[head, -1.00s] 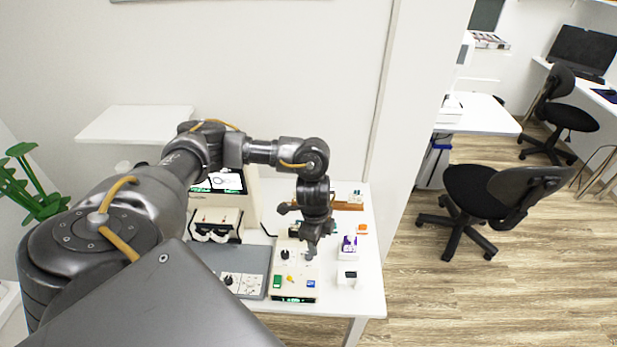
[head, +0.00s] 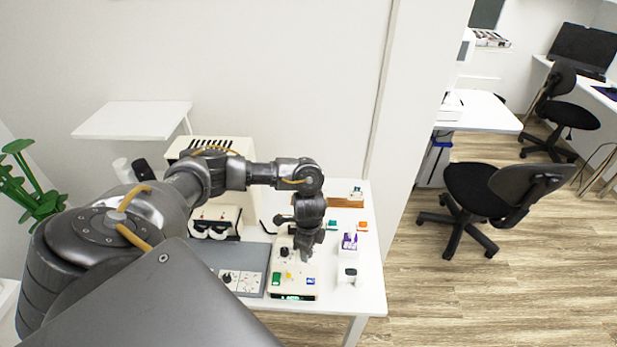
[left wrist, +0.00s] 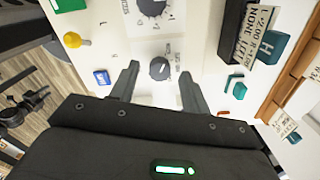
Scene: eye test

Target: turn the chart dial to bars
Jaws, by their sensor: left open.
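A cream control box (head: 293,293) stands on the white table, with a black dial (head: 284,252), a yellow knob, a green button, a blue button and a lit green display. My left gripper (head: 307,257) points down over the box's right side. In the left wrist view my open left gripper (left wrist: 158,80) has its fingers on either side of a dark dial (left wrist: 160,68) with a white pointer mark. I cannot tell whether they touch it. Another dark dial (left wrist: 151,6) with markings around it is at the top edge. The dial labels are too small to read surely. My right gripper is not in view.
A purple-and-white bottle (head: 348,243) and a small white box (head: 347,274) stand right of the control box. Small teal (head: 332,225) and orange (head: 363,225) blocks lie behind. A grey panel (head: 233,258) lies left. A large cream machine (head: 257,205) stands behind my arm.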

